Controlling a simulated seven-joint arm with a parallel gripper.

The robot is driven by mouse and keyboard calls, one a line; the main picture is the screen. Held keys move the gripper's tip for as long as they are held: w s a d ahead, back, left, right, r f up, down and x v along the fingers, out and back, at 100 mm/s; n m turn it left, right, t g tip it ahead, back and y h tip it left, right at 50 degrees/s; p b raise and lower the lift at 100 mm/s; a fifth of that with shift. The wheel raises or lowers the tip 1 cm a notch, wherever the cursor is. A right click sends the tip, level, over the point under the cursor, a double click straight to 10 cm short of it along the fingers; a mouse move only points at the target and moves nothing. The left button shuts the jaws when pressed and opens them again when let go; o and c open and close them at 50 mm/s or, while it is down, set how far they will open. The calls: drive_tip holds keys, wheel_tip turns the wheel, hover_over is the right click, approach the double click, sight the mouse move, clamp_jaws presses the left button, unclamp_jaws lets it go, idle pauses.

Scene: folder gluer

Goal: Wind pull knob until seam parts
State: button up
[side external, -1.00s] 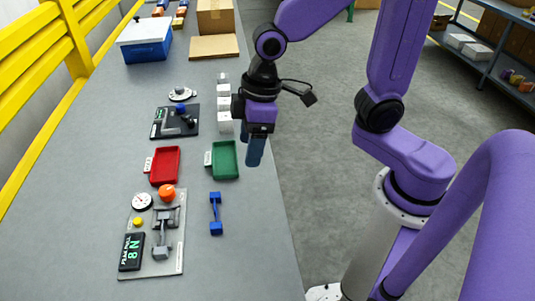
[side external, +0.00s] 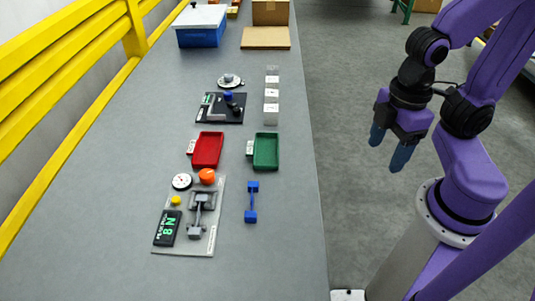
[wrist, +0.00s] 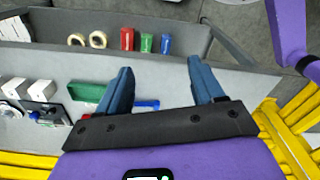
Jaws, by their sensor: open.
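The pull tester's light plate (side external: 192,248) lies on the near part of the bench. An orange knob (side external: 207,176) stands at its far end, beside a round white dial (side external: 182,181) and a yellow button (side external: 176,200). A grey dumbbell-shaped piece (side external: 198,215) lies along the plate; I cannot tell whether its seam is parted. A black display (side external: 167,228) shows green characters, apparently an 8 and an N. My gripper (side external: 388,150) is open and empty, off the bench's right edge, well away from the knob. Its spread blue fingers show in the wrist view (wrist: 162,82).
A blue dumbbell-shaped piece (side external: 251,202) lies right of the plate. Red (side external: 208,150) and green (side external: 266,152) trays lie beyond, then a black fixture (side external: 221,108) and white blocks (side external: 271,95). A yellow railing (side external: 70,72) borders the left side.

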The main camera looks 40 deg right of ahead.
drive_tip(key=w+a+r+m, duration=0.3)
drive_tip(key=w+a+m, duration=0.2)
drive_tip(key=w+a, duration=1.1)
drive_tip(key=m, duration=0.5)
approach(207, 173)
drive_tip(key=f, duration=0.9)
drive_tip(key=shift+w+a, duration=0.1)
drive_tip(key=shift+a, duration=0.1)
